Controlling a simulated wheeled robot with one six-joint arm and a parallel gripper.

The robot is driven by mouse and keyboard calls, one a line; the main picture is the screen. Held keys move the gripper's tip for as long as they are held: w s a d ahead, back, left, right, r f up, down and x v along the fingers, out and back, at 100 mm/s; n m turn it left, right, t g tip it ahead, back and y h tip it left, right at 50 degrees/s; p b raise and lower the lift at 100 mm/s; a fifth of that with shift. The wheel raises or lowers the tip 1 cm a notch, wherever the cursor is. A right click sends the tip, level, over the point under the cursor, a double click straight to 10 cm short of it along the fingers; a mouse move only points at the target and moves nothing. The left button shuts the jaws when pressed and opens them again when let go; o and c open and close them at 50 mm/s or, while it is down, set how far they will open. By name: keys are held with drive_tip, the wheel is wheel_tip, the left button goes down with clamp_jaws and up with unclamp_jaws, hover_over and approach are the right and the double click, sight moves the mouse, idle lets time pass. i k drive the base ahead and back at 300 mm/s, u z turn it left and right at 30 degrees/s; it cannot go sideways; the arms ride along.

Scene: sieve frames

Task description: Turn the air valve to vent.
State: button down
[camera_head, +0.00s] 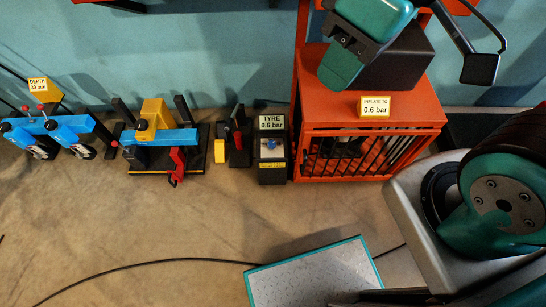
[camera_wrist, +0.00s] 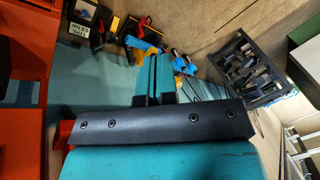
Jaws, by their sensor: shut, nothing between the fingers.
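My gripper (camera_wrist: 153,82) shows in the wrist view with its two teal fingers together and nothing between them. Its black crossbar spans the middle of that view. In the head view, teal and black parts of my arm hang over the orange cabinet (camera_head: 330,118); the fingertips cannot be made out there. No part is clearly labelled as the air valve. A black box (camera_head: 272,173) marked "TYRE 0.6 bar" stands left of the cabinet, with a small knob on its grey face. It also shows in the wrist view (camera_wrist: 80,45), apart from the fingers.
A sign (camera_head: 375,106) reading "INFLATE TO 0.6 bar" stands on the cabinet, whose front is barred. A black stand with a red lever (camera_head: 238,113) and blue clamp fixtures (camera_head: 165,137) line the wall. A grey plate (camera_head: 315,275) lies in front. The floor between is mostly clear.

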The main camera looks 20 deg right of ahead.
sight(272, 144)
drive_tip(key=u, duration=0.85)
drive_tip(key=k, duration=1.1)
drive_tip(key=u, duration=0.95)
drive_tip(key=i, duration=1.15)
drive_tip(key=z, duration=1.2)
drive_tip(key=i, duration=0.7)
drive_tip(key=z, duration=0.55)
